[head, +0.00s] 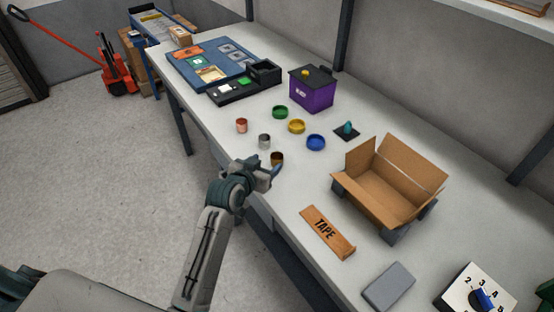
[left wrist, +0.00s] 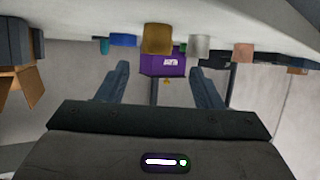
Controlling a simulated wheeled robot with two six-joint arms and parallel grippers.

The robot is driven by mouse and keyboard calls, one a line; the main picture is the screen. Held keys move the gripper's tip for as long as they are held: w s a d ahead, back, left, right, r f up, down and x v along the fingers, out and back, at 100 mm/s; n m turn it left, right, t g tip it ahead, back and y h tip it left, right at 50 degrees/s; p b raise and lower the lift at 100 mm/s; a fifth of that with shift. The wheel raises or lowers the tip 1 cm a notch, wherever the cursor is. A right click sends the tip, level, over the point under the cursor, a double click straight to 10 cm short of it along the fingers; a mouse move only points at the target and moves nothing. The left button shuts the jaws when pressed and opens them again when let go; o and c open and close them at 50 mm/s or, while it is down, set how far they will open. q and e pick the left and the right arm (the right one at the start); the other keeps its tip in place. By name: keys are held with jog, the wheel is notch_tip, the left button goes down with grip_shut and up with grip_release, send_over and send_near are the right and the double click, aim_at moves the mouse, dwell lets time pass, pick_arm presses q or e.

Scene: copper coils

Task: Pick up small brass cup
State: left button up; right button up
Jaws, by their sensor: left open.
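The small brass cup (head: 277,157) stands near the front edge of the white table in the head view. My left gripper (head: 272,172) is at the table's front edge, just in front of the cup, and its fingers partly cover the cup's lower part. In the left wrist view, which looks upside down, the brass cup (left wrist: 157,39) is centred ahead of the two spread fingers of my left gripper (left wrist: 159,69). The gripper is open and empty. My right gripper is not in view.
A silver cup (head: 264,141) and a copper cup (head: 242,125) stand to the left. Green (head: 280,112), yellow (head: 296,126) and blue (head: 316,142) dishes lie behind. An open cardboard box (head: 385,190) and a tape-labelled block (head: 327,233) are on the right.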

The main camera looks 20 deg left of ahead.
aim_at(279, 155)
pick_arm(q)
jog(key=shift+w+d+f, duration=0.1)
jog(key=shift+w+f, duration=0.15)
jog(key=shift+w, duration=0.3)
jog(key=x, duration=0.1)
jog(key=p+x, duration=0.1)
jog(key=x, duration=0.2)
jog(key=shift+d+f+p, duration=0.1)
jog(key=shift+d+p, duration=0.2)
jog(key=shift+p, duration=0.1)
jog(key=shift+w+f, duration=0.2)
jog(key=shift+w, duration=0.05)
jog(key=c, duration=1)
jog(key=shift+c, duration=0.2)
